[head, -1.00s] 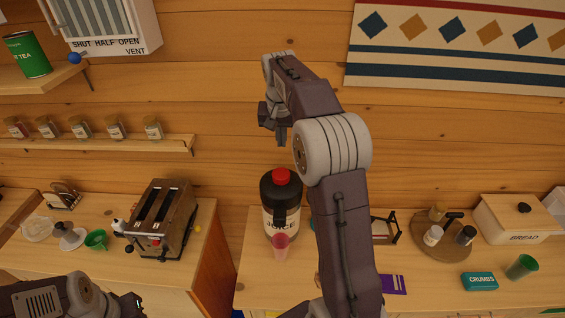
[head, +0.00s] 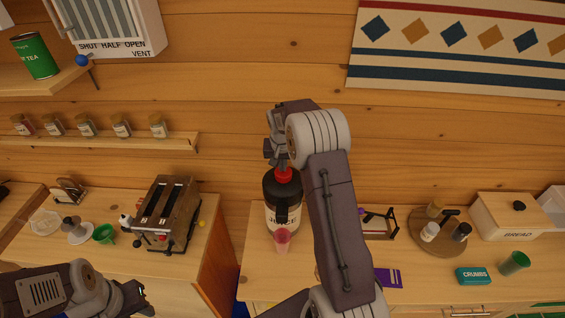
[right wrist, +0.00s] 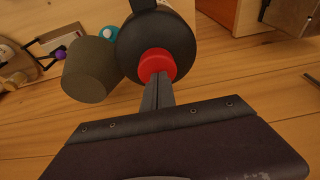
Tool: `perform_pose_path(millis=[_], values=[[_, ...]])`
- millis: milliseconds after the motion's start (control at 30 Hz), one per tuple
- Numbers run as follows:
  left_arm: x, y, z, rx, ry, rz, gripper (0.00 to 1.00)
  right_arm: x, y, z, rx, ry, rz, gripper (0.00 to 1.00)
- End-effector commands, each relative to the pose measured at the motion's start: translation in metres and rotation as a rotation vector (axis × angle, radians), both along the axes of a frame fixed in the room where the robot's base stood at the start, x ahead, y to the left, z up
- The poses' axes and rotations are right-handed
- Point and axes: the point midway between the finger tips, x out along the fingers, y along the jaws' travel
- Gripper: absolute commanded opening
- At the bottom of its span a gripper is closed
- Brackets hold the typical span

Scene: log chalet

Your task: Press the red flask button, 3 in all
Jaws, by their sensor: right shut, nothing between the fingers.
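The juice flask (head: 270,205) is black with a pale label and stands upright on the counter in the head view. Its red button (head: 284,175) is on top. My right gripper (head: 277,160) is directly above the button, shut and empty. In the right wrist view the shut fingers (right wrist: 158,88) reach to the edge of the red button (right wrist: 156,65); I cannot tell whether they touch it. A pink cup (head: 281,239) stands in front of the flask. My left gripper (head: 135,296) is low at the left, and its jaws are not clear.
A toaster (head: 164,214) stands on the left counter, with a gap between the counters. To the right are a round board (head: 440,246) with jars, a bread box (head: 518,216) and a crumbs box (head: 473,276). A spice shelf (head: 100,143) hangs at left.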

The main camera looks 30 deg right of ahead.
Motion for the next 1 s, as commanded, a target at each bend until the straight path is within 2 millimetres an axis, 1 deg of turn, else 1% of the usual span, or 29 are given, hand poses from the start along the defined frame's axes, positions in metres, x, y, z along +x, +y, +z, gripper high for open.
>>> perform_pose_path(millis=[367,567,867,933,1000], values=[[0.0,0.0,-0.001,0.0,0.0,0.0,0.36,0.0,0.0,-0.004,-0.001,-0.001,0.0,0.0],[0.0,0.0,-0.024,0.0,0.0,0.0,0.36,0.0,0.0,-0.03,-0.001,-0.001,0.0,0.0],[0.0,0.0,-0.02,0.0,0.0,0.0,0.36,-0.001,0.001,-0.029,0.002,0.006,0.0,0.0],[0.0,0.0,-0.017,0.0,0.0,0.0,0.36,-0.001,0.001,-0.026,0.002,0.006,0.0,0.0],[0.0,0.0,-0.01,0.0,0.0,0.0,0.36,-0.001,0.0,-0.016,0.002,0.005,0.0,0.0]])
